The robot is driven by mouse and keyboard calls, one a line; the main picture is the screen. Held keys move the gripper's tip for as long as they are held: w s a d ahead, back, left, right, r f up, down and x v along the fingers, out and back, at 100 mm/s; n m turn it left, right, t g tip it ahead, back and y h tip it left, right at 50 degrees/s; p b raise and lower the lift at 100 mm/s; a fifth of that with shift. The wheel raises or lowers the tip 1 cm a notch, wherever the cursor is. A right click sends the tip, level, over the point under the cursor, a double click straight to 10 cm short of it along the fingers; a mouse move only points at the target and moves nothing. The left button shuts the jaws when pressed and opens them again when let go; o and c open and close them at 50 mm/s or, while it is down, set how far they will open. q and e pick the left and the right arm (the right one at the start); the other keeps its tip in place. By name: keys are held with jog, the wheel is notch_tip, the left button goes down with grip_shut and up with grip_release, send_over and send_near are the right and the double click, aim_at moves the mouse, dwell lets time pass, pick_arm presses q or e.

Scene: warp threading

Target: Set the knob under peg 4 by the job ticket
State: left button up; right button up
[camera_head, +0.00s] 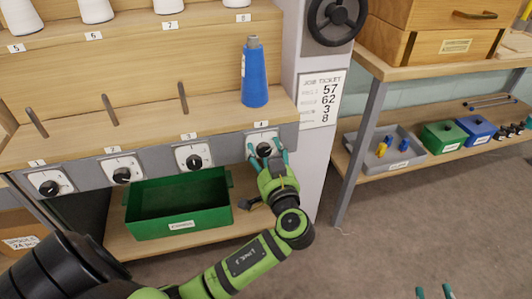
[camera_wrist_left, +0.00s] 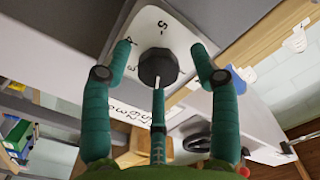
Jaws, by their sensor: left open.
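The job ticket (camera_head: 320,98) on the pale post reads 57, 62, 3 and 8; its small row labels are too blurred to read. The knob under peg 4 (camera_head: 264,149) is a dark dial on a white plate, partly behind my left gripper (camera_head: 267,152). In the left wrist view, the black knob (camera_wrist_left: 158,67) lies between the open fingers of my left gripper (camera_wrist_left: 161,50), with gaps on both sides. A blue cone (camera_head: 254,76) stands at peg 4 and hides the peg. My right gripper (camera_head: 433,293) shows only two spread fingertips at the bottom edge.
Similar knobs sit under peg 1 (camera_head: 48,182), peg 2 (camera_head: 121,175) and peg 3 (camera_head: 194,160). A green bin (camera_head: 180,206) stands on the shelf below. A black handwheel (camera_head: 337,16) is above the ticket. The floor at right is clear.

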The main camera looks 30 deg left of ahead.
pick_arm(q)
jog(key=shift+w+a, duration=0.1)
pick_arm(e)
jog(key=shift+r, duration=0.1)
pick_arm(q)
jog(key=c, duration=1.2)
jog(key=shift+o, duration=0.2)
jog(key=shift+r, duration=0.2)
pick_arm(e)
jog(key=shift+d+f, duration=0.15)
jog(key=shift+f, duration=0.15)
